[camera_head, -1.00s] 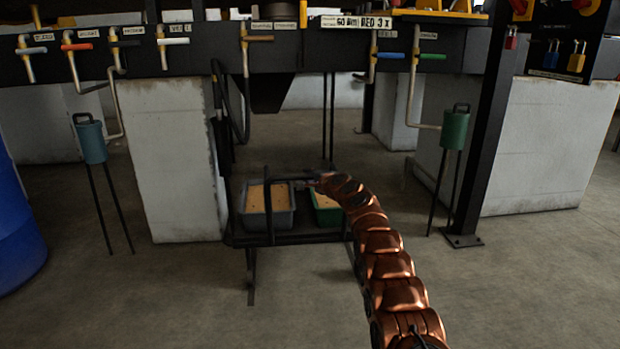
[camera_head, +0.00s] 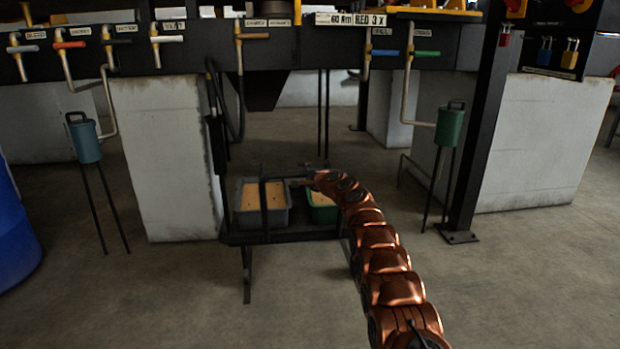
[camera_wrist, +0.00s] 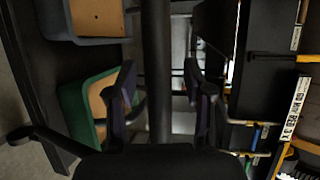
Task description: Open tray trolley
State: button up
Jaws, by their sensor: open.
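The tray trolley is a low black frame (camera_head: 290,237) on the floor. It carries a grey tray (camera_head: 280,216) and a green tray (camera_head: 323,214), both with tan contents. A black bar handle (camera_head: 264,205) rises at its front. In the wrist view, the grey tray (camera_wrist: 95,41) and green tray (camera_wrist: 72,98) lie to the left. My gripper (camera_wrist: 160,85) is open, with a dark bar (camera_wrist: 157,60) between its fingers, seemingly the trolley handle. I cannot tell whether the fingers touch it. In the head view my arm's end reaches the handle and the gripper is hardly visible.
A white pillar (camera_head: 165,160) stands left of the trolley, and another (camera_head: 545,140) at right behind a black post (camera_head: 475,140). Stands with a blue canister (camera_head: 84,140) and green canister (camera_head: 450,126) flank it. A blue barrel (camera_head: 12,235) is far left. The front floor is clear.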

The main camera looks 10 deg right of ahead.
jog(key=shift+s+d, duration=0.1)
jog(key=shift+s, duration=0.05)
jog(key=shift+s+d+r, duration=0.15)
jog(key=shift+s+r, duration=0.15)
jog(key=shift+s, duration=0.15)
jog(key=shift+s+d+f, duration=0.15)
jog(key=shift+s+d, duration=0.3)
jog(key=shift+s, duration=0.05)
jog(key=shift+s+r, duration=0.25)
jog(key=shift+s, duration=0.05)
jog(key=shift+v, duration=1.55)
jog(key=shift+s+d+f, duration=0.1)
jog(key=shift+s+d, duration=0.1)
jog(key=shift+s, duration=0.25)
jog(key=shift+s, duration=0.1)
